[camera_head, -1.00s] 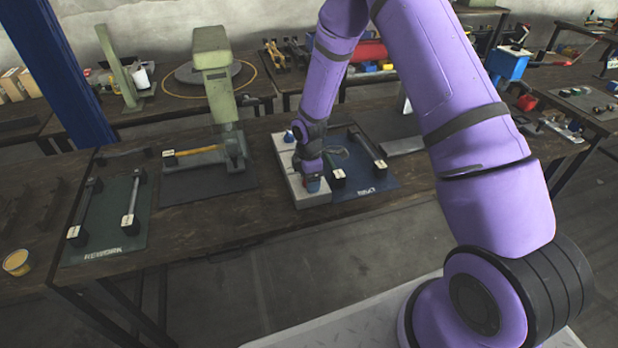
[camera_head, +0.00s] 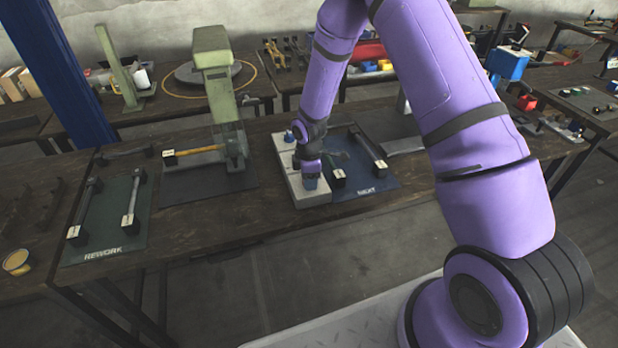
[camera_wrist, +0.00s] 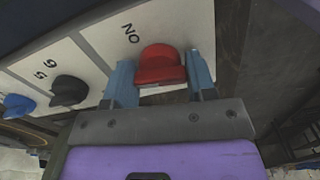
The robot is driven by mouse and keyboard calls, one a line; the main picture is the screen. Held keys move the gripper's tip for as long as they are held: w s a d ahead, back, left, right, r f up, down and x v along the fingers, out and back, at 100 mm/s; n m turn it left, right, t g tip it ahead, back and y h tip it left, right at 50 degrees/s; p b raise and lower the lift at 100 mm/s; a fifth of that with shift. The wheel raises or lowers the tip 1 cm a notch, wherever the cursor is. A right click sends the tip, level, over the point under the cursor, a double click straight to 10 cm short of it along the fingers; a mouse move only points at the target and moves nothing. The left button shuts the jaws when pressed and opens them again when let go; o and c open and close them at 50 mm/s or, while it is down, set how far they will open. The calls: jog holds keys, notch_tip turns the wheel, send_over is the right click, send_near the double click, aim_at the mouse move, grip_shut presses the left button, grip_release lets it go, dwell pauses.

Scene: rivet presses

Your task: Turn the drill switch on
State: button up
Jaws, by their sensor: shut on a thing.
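A red knob (camera_wrist: 160,66), taken to be the drill switch, sits on a pale control panel (camera_wrist: 190,22) in the wrist view. Letters reading ON, upside down here, are printed beside it. My gripper (camera_wrist: 158,62) has one blue finger on each side of the red knob and is shut on it. In the head view my gripper (camera_head: 311,184) points down at the near end of the grey panel (camera_head: 319,198). There the gripper hides the red knob.
A black knob (camera_wrist: 69,90) marked 5 and 6 and a blue knob (camera_wrist: 18,105) share the panel. A green press (camera_head: 215,75) stands to the left. The REWORK mat (camera_head: 110,240) and the NEXT mat (camera_head: 375,185) carry dark parts with pale tags.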

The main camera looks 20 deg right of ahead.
jog(key=m, duration=1.2)
dwell(0.6)
jog(key=o, duration=0.9)
jog(key=shift+o, duration=0.2)
notch_tip(320, 180, up, 11)
jog(key=shift+f, duration=0.1)
